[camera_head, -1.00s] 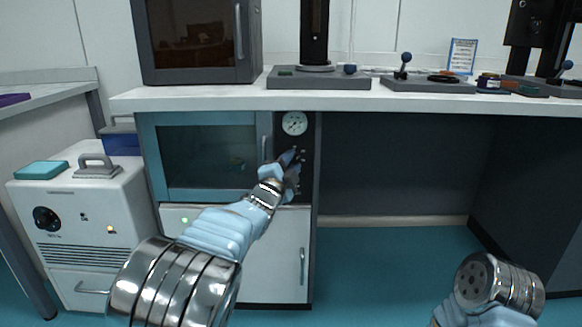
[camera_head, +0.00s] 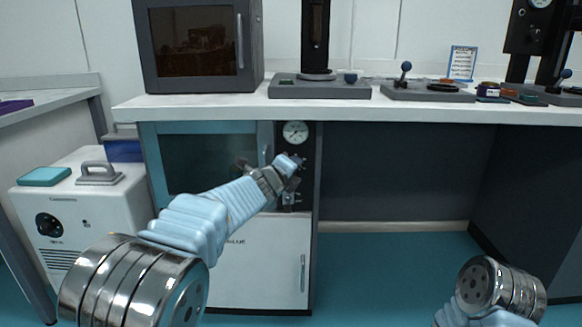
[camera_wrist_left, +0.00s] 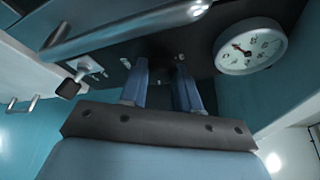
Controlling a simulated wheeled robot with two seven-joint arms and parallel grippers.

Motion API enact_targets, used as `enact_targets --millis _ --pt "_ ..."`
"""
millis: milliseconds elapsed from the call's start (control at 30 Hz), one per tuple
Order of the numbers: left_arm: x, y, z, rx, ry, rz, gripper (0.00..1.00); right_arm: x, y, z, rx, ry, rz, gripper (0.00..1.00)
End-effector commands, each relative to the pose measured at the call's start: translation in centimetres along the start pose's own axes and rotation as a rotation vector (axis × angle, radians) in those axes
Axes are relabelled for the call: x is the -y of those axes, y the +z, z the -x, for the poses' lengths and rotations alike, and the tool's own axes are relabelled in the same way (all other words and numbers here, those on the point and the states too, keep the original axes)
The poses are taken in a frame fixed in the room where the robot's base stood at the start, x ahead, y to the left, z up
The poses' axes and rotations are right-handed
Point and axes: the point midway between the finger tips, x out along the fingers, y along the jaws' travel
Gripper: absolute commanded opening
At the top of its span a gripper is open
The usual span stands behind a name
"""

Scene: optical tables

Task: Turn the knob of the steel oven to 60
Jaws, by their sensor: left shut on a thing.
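The oven with a glass door (camera_head: 205,158) is built in under the bench. Its dark control panel (camera_head: 309,140) carries a round white gauge (camera_head: 295,132), which also shows in the wrist view (camera_wrist_left: 250,45). My left gripper (camera_head: 297,160) is at this panel, below the gauge and right of the door handle. In the wrist view its two fingers (camera_wrist_left: 162,64) are a little apart against the panel, shut on what appears to be the knob. The knob is dark and mostly hidden; its marks cannot be read. My right gripper is out of view.
The door handle (camera_head: 266,146) runs close beside my left fingers. A small fitting with a dark block (camera_wrist_left: 68,88) sticks out below them. A dark-framed oven (camera_head: 197,45) stands on the bench. The space under the bench to the right is clear.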

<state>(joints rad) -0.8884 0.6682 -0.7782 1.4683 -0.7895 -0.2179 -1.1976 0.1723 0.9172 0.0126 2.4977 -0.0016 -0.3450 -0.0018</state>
Motion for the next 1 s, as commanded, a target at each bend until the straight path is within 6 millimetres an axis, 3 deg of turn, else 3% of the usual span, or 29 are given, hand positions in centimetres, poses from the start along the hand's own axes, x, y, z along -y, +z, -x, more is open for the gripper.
enact_targets --millis 400,967,1000 --pt "0.27 -0.11 -0.03 -0.002 0.072 -0.176 0.01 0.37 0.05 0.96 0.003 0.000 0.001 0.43" --pt "0.19 -0.22 -0.06 -0.003 0.083 -0.201 0.01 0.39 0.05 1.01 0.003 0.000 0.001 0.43" --pt "0.19 -0.22 -0.06 -0.003 0.083 -0.201 0.36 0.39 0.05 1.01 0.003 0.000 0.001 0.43"
